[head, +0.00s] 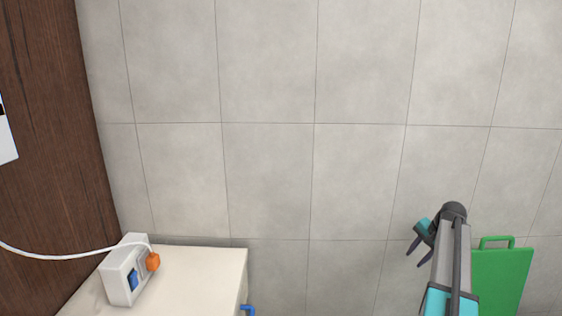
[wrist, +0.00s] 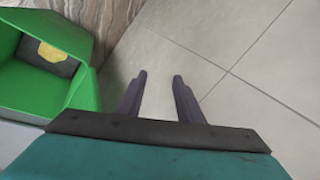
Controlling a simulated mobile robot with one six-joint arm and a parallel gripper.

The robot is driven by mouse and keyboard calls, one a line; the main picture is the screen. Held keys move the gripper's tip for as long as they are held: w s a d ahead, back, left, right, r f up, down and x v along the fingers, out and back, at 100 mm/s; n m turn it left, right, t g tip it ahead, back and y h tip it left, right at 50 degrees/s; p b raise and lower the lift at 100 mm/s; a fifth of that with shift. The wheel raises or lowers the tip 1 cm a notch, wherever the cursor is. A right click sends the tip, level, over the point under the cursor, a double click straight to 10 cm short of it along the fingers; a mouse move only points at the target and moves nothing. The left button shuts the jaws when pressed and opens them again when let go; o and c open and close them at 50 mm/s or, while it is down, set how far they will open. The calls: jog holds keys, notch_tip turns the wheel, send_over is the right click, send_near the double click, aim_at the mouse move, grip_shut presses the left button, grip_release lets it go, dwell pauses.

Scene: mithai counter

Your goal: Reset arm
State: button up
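My gripper (head: 415,259) hangs at the end of my arm at the lower right of the head view, over pale grey tiles. In the wrist view its two dark fingers (wrist: 159,77) are apart, with only tiled floor between them. The gripper is open and holds nothing. It is to the left of a green container (head: 500,282) with a handle, apart from it in the head view.
In the wrist view an open green box (wrist: 88,92) is at the left. A cream counter (head: 205,275) at lower left carries a white socket box (head: 118,275) with an orange plug (head: 152,262) and white cable. A dark wood panel (head: 45,140) borders the left. Grey tiles (head: 265,170) are clear.

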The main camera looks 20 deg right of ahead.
jog(key=w+a+f+n+g, duration=0.15)
jog(key=a+f, duration=0.25)
jog(key=a, duration=0.5)
jog(key=w+a+f+n, duration=0.1)
jog(key=a+f+n, duration=0.3)
jog(key=a, duration=0.5)
jog(key=w+a+f+n+g, duration=0.1)
jog(key=a+f, duration=0.4)
jog(key=a, duration=0.4)
jog(key=s+a+f+n+g, duration=0.1)
jog(key=s+a+f+n, duration=0.25)
jog(key=a, duration=0.55)
jog(key=s+a+f+n, duration=0.2)
jog(key=s+a+f, duration=0.3)
jog(key=a, duration=0.5)
jog(key=s+a+f+n+g, duration=0.1)
jog(key=s+a+f+n, duration=0.25)
jog(key=a, duration=0.55)
jog(key=s+f+g, duration=0.2)
jog(key=s+f, duration=0.7)
jog(key=s, duration=0.4)
jog(key=s+f+g, duration=0.3)
jog(key=s+f, duration=0.6)
jog(key=s, duration=0.3)
jog(key=shift+s, duration=0.35)
jog(key=shift+s+d+f+g, duration=0.1)
jog(key=shift+s+g, duration=0.05)
jog(key=shift+g, duration=0.1)
